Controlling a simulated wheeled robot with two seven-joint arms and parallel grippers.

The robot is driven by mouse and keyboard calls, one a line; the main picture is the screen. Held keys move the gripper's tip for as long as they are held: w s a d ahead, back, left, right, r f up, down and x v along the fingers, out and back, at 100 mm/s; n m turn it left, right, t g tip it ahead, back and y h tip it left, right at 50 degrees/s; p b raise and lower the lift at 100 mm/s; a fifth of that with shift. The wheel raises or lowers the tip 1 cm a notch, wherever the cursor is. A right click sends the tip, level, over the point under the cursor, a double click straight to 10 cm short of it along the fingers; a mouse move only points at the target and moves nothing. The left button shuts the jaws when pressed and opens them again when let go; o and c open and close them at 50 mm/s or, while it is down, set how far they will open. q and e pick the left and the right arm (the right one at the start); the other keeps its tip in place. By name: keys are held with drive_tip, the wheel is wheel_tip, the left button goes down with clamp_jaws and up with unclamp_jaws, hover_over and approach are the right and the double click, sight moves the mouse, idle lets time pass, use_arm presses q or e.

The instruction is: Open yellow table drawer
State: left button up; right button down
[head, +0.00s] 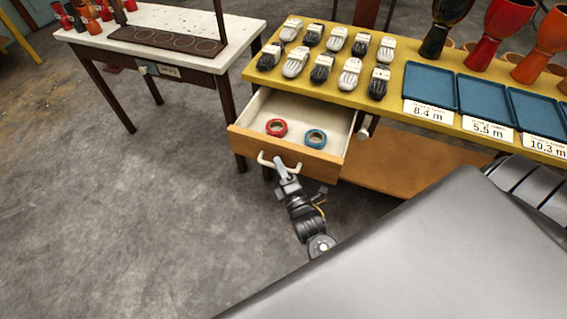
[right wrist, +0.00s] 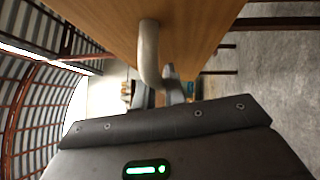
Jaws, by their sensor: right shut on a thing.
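The yellow table (head: 395,106) stands at the upper right. Its drawer (head: 298,152) is pulled out, with a wooden front and a white handle (head: 262,158). A red tape roll (head: 277,128) and a blue tape roll (head: 316,139) lie inside. My right gripper (head: 281,168) is at the drawer front, shut on the handle. In the right wrist view the pale curved handle (right wrist: 149,55) stands out from the wooden drawer front (right wrist: 205,25), and the fingers are partly hidden behind my wrist housing. My left gripper is not in view.
Several grey and black gloves, blue trays (head: 486,99) with distance labels and goblet drums (head: 493,35) stand on the yellow table. A white table (head: 165,25) stands at the upper left. The grey floor (head: 130,220) at the left is clear.

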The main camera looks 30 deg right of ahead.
drive_tip(key=c, duration=1.5)
unclamp_jaws()
drive_tip(key=shift+o, duration=0.2)
drive_tip(key=shift+s, duration=0.1)
drive_tip(key=s+f, duration=0.1)
drive_tip(key=s, duration=0.9)
drive_tip(key=shift+s+a+f, duration=0.25)
drive_tip(key=shift+a, duration=0.15)
